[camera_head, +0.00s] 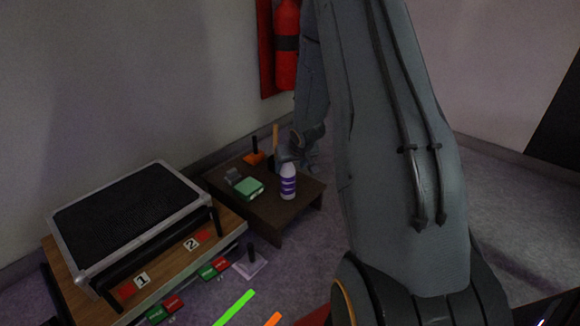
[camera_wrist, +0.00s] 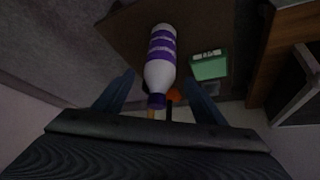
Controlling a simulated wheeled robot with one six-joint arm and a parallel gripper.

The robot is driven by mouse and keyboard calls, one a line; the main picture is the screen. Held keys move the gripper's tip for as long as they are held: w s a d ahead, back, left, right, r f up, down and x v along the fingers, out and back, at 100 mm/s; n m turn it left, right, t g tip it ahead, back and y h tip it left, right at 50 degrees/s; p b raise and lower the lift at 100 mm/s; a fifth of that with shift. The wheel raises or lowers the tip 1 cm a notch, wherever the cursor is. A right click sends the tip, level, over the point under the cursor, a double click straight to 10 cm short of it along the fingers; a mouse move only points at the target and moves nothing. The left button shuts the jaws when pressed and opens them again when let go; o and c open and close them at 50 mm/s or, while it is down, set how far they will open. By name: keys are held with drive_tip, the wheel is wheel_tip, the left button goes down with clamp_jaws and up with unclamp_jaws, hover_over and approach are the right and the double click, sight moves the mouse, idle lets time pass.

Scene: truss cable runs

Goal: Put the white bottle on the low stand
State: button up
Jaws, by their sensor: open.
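The white bottle (camera_head: 288,182) has purple bands and stands upright near the front edge of a low brown stand (camera_head: 262,215). In the wrist view the bottle (camera_wrist: 161,62) lies between and beyond my open fingers, its purple cap toward me. My gripper (camera_wrist: 158,90) is open and holds nothing. In the head view my gripper (camera_head: 303,158) is small and dark, just behind and above the bottle, partly hidden by my arm. I cannot tell whether a finger touches the bottle. The stand also shows in the wrist view (camera_wrist: 120,28).
A green box (camera_head: 249,188), a grey item (camera_head: 233,175) and an orange block (camera_head: 253,158) share the stand. A wooden bench with a black-topped case (camera_head: 130,220) is at left. A red extinguisher (camera_head: 287,45) hangs on the wall behind. Floor is open at right.

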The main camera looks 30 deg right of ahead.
drive_tip(key=s+a+r+n+g+p, duration=0.1)
drive_tip(key=s+a+r, duration=0.4)
drive_tip(key=a, duration=0.4)
drive_tip(key=s+a+r+n+y, duration=0.1)
drive_tip(key=s+a+r, duration=0.1)
drive_tip(key=a+r, duration=0.6)
drive_tip(key=s+a+r+n+g+p, duration=0.15)
drive_tip(key=s+a+r, duration=0.3)
drive_tip(key=a, duration=0.55)
drive_tip(key=s+a+r+n+g+y, duration=0.1)
drive_tip(key=s+a+r, duration=0.2)
drive_tip(key=s+a, duration=0.3)
drive_tip(key=s+a+r+n, duration=0.2)
drive_tip(key=s+a+r, duration=0.1)
drive_tip(key=s+a, duration=0.25)
drive_tip(key=s+a+r+n+g, duration=0.1)
drive_tip(key=s+a, duration=0.1)
drive_tip(key=s, duration=0.7)
drive_tip(key=s+a+r+n+g+y, duration=0.1)
drive_tip(key=s+a+r+n+g, duration=0.1)
drive_tip(key=s, duration=0.8)
drive_tip(key=shift+a, duration=0.6)
drive_tip(key=shift+r+m+p, duration=0.25)
drive_tip(key=shift+r+p, duration=0.2)
drive_tip(key=shift+r, duration=0.25)
